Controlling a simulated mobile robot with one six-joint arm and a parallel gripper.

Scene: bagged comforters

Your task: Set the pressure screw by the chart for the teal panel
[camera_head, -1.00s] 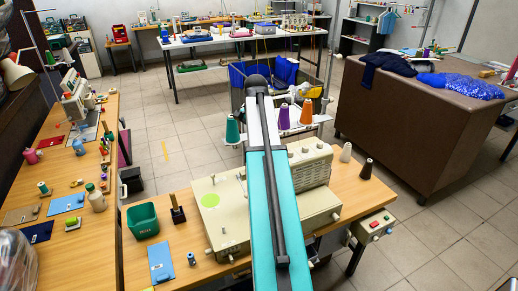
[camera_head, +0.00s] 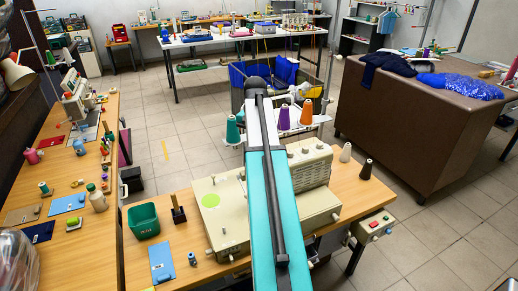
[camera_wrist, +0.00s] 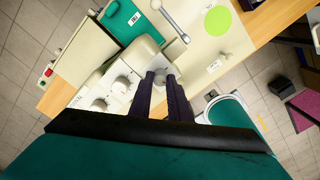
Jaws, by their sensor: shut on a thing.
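My gripper (camera_wrist: 161,78) is shut on a small grey knob (camera_wrist: 160,73) on top of the cream sewing machine in the wrist view. This knob looks like the pressure screw, but the fingers cover much of it and no mark can be read. A flat teal panel (camera_wrist: 126,22) with a small white label lies beside the machine head. The machine (camera_head: 222,207) stands on the wooden table in the head view, where my arm hides the gripper and knob. I cannot make out a chart.
White dials (camera_wrist: 121,85) sit close to the fingers, and a metal lever (camera_wrist: 173,22) stands nearby.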

